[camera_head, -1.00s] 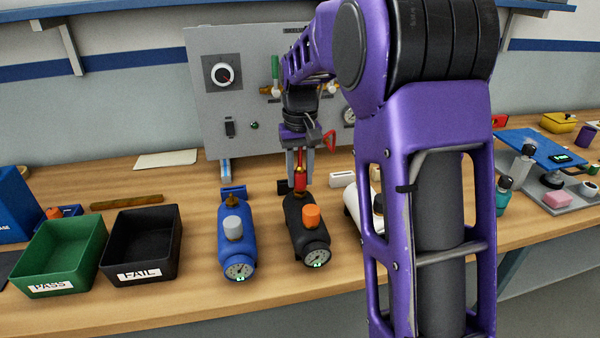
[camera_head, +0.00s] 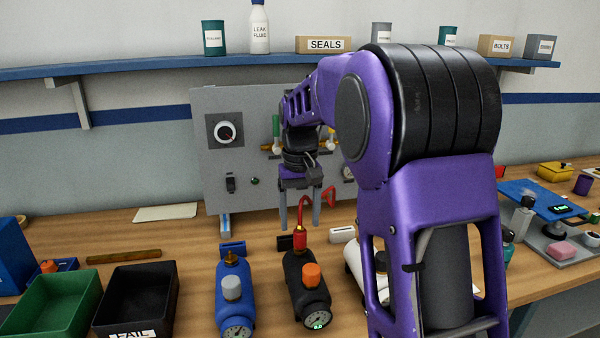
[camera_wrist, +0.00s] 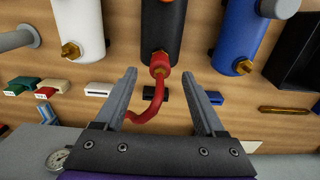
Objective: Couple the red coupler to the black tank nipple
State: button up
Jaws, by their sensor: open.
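The black tank (camera_head: 306,287) lies on the bench with an orange cap and a gauge at its front end. My gripper (camera_head: 299,228) is open above and behind the coupler. In the wrist view its fingers (camera_wrist: 166,80) stand apart on either side of the hose, and nothing is held between them.
A blue tank (camera_head: 233,294) lies to the left and a white tank (camera_wrist: 79,30) on the other side, each with a brass nipple. A grey panel (camera_head: 240,130) stands behind. Green (camera_head: 52,300) and black (camera_head: 137,291) bins stand at left.

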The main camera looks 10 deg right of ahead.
aim_at(300, 224)
notch_tip(300, 224, up, 13)
jog(key=p, duration=0.2)
